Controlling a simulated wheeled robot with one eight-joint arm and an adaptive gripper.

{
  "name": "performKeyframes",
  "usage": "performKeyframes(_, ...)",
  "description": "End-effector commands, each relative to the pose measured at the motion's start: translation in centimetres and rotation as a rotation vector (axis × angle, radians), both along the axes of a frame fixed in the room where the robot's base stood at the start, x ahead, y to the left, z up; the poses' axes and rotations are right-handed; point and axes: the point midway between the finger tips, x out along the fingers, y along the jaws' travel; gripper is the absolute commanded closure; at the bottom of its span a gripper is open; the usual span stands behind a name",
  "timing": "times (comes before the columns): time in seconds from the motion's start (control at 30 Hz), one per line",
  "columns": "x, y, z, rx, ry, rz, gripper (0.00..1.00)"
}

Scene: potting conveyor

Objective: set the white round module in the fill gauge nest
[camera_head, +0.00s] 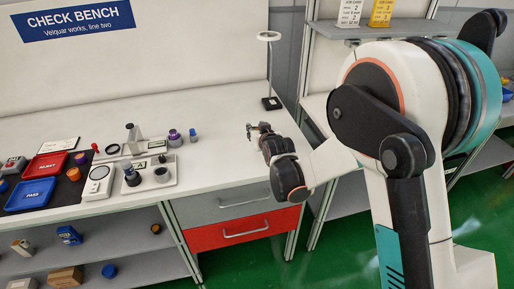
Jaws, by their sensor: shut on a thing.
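My gripper (251,130) is over the right part of the white bench, right of the fixtures. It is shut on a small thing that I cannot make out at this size. I cannot pick out the white round module elsewhere on the bench. Two pale fixture plates stand left of my gripper. The rear plate bears a pale upright stand (133,139) and a dark ring (112,149). I cannot read which of these is the fill gauge nest.
A white device with a round dial (98,175), a blue tray (30,195) and a red tray (46,166) are at left. A lamp (271,103) stands behind my gripper. Bench between plates and gripper is clear.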

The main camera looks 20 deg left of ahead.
Motion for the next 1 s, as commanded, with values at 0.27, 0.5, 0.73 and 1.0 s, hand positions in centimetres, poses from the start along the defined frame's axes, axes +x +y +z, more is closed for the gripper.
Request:
performKeyframes(0.27, 0.0, 0.0, -2.2, 0.000, 0.000, 0.000, 0.93)
performKeyframes(0.5, 0.0, 0.0, -5.5, 0.000, 0.000, 0.000, 0.93)
performKeyframes(0.73, 0.0, 0.0, -5.9, 0.000, 0.000, 0.000, 0.93)
performKeyframes(1.0, 0.0, 0.0, -6.2, 0.000, 0.000, 0.000, 0.56)
